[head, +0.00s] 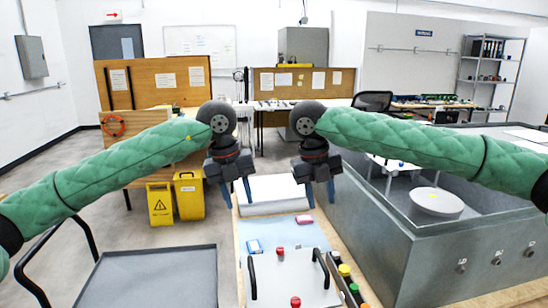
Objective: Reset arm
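My two arms, in green quilted sleeves, reach in from the left and right sides of the head view, with their dark grippers hanging down near the middle. My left gripper (238,199) points downward with its two fingers apart and nothing between them. My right gripper (321,200) also points downward, fingers apart and empty. Both are held up in the air, side by side with a gap between them, above the far part of the narrow workbench (245,232). Neither gripper appears to touch anything.
A white panel (290,272) with black handles and red knobs lies on the bench, near coloured buttons (345,270). A blue mat (285,234) lies beyond it. A grey tank (395,240) with a white disc (437,202) stands right. A grey tray cart (155,277) and yellow bucket (188,195) stand left.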

